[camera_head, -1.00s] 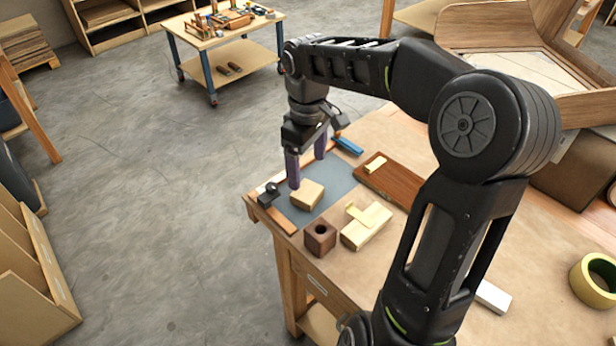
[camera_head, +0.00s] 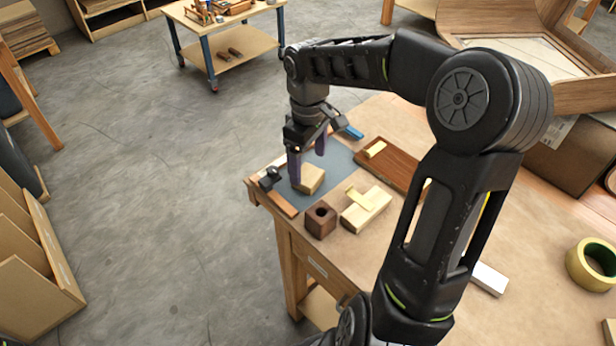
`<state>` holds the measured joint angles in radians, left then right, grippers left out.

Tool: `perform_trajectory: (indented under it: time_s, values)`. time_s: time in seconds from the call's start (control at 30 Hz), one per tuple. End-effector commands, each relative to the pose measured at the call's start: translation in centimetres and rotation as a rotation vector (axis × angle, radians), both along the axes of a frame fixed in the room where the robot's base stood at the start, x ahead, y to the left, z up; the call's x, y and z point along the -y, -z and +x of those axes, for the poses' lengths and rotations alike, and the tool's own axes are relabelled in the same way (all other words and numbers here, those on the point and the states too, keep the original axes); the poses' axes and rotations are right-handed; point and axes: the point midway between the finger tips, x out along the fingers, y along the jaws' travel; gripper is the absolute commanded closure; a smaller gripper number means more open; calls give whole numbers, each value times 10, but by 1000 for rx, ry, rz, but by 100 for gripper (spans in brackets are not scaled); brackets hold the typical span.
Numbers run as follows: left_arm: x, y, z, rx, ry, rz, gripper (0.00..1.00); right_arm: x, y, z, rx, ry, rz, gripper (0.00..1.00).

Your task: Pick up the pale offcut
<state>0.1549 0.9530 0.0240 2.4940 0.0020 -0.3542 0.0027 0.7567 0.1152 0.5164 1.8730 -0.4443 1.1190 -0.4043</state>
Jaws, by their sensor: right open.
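A pale wooden block (camera_head: 313,180), which looks like the pale offcut, lies on a blue-grey mat (camera_head: 341,160) near the bench's left corner. My right gripper (camera_head: 307,162) points down over it, open. One purple finger stands at the block's left side and the other is behind it. I cannot tell whether either finger touches it. Another pale block (camera_head: 372,214) with a small yellow piece (camera_head: 357,198) on it lies to the right of a dark wooden block with a hole (camera_head: 320,221). My left gripper is not in view.
A brown wooden tray or board (camera_head: 393,166) with a small pale piece (camera_head: 375,149) lies behind. A black clamp-like item (camera_head: 269,178) sits at the mat's left edge. A blue item (camera_head: 354,132) lies at the back. A tape roll (camera_head: 594,262) is far right.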

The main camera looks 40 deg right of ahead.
Motion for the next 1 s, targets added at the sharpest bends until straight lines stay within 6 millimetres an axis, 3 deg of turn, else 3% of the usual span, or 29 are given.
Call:
perform_trajectory:
  time_s: [0.3, 0.9, 1.0]
  values:
    - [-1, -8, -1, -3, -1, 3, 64, 1, 39, 1, -3, 0, 1, 16]
    - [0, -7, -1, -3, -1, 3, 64, 1, 41, 2, -1, 0, 1, 16]
    - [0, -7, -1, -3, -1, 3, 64, 1, 41, 2, -1, 0, 1, 24]
